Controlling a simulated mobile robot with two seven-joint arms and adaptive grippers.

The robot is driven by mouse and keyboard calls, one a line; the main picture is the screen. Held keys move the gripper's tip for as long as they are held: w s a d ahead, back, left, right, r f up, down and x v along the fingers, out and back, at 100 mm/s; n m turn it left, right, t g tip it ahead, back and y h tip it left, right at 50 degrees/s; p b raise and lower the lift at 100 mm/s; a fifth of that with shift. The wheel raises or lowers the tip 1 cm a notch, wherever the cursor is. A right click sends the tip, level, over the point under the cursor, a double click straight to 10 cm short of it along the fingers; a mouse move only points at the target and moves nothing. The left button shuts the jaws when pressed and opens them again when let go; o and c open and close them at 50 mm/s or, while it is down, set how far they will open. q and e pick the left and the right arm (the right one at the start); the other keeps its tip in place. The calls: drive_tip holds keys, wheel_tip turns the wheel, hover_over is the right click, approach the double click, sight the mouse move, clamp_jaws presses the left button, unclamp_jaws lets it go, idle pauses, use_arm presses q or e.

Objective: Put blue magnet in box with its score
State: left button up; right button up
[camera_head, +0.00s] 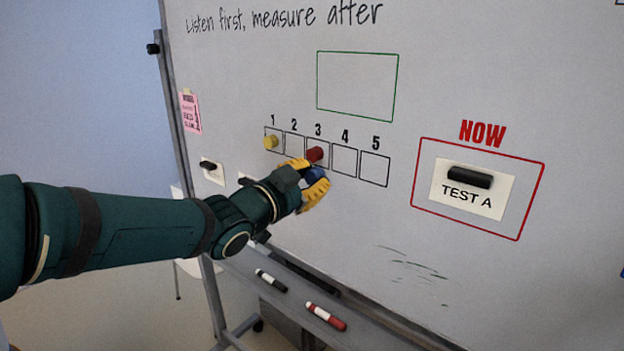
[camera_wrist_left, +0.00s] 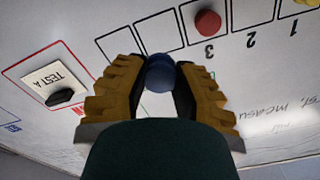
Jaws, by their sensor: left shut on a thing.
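The blue magnet (camera_head: 314,174) is held between the yellow fingers of my left gripper (camera_head: 309,183), which is shut on it in front of the whiteboard. In the head view it appears just below box 3 of the score row. The left wrist view shows the blue magnet (camera_wrist_left: 160,75) between both fingers (camera_wrist_left: 160,82), overlapping the number side of box 4. I cannot tell how far it is from the board. A red magnet (camera_head: 315,153) sits in box 3 and a yellow magnet (camera_head: 271,142) in box 1. Boxes 2, 4 (camera_head: 344,160) and 5 (camera_head: 374,169) look empty.
A TEST A card (camera_head: 470,197) under a black magnet (camera_head: 470,177) is inside the red NOW frame at right. An empty green frame (camera_head: 357,86) is above the row. The tray below holds a black marker (camera_head: 271,281) and a red marker (camera_head: 325,316).

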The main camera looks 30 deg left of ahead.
sight(344, 160)
use_arm(q)
drive_tip(key=shift+w, duration=0.95)
drive_tip(key=shift+w+d+b, duration=0.15)
drive_tip(key=shift+w+b, duration=0.2)
drive_tip(key=shift+w, duration=1.05)
drive_tip(key=shift+w+d+b, duration=0.15)
drive_tip(key=shift+w+b, duration=0.2)
drive_tip(key=shift+w, duration=1)
drive_tip(key=shift+w, duration=0.6)
drive_tip(key=o, duration=1.5)
drive_tip(key=shift+c, duration=0.2)
drive_tip(key=shift+s, duration=0.2)
